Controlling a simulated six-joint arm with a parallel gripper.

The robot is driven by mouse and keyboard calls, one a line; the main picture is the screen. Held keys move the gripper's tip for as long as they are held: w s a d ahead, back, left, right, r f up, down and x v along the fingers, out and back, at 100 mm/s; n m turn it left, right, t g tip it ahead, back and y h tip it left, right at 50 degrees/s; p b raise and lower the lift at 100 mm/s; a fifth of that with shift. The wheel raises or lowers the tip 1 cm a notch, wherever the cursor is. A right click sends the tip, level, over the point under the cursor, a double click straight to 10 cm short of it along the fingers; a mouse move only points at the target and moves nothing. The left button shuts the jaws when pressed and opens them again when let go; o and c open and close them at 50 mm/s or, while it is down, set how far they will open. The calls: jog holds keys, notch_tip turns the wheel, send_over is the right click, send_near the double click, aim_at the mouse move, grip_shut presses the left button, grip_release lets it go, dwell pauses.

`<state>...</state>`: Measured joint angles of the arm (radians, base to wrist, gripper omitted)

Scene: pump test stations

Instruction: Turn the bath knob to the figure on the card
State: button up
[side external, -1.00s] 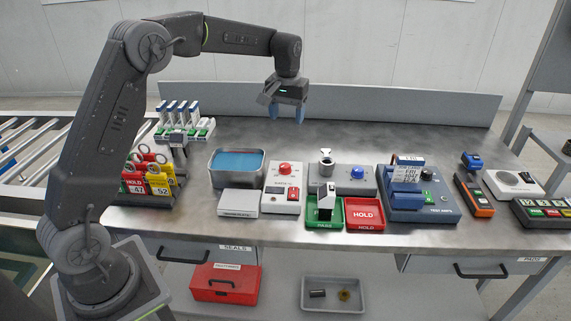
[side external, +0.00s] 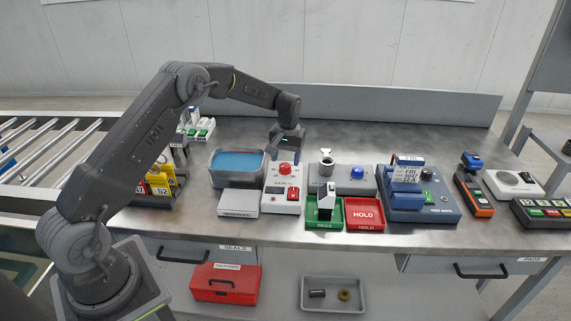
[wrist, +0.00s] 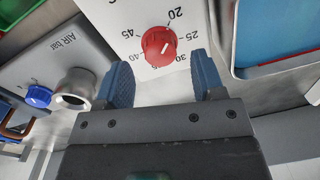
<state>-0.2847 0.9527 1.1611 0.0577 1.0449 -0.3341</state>
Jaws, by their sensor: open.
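The red bath knob (side external: 285,170) sits on a white control box (side external: 270,203) beside the blue-filled bath (side external: 222,181). In the wrist view the knob (wrist: 159,46) stands inside a dial with figures including 20, 25, 30, 40 and 45. It carries a pale pointer mark, whose exact reading I cannot tell. My gripper (wrist: 163,80) is open and empty, its blue fingers spread wider than the knob. In the side view my gripper (side external: 287,148) hangs just above and behind the knob, apart from it. I cannot tell which label is the card with the figure.
A red switch (side external: 293,193) is on the same box. To the right is a grey air unit (side external: 352,188) with a blue knob (side external: 358,172) and metal port (side external: 326,160). Green (side external: 324,224) and red (side external: 365,226) trays lie in front. The back bench strip is mostly clear.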

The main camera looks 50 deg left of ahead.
jog(key=shift+a+f, duration=0.1)
jog(key=shift+f, duration=1.25)
jog(key=shift+c, duration=0.2)
jog(key=c, duration=0.9)
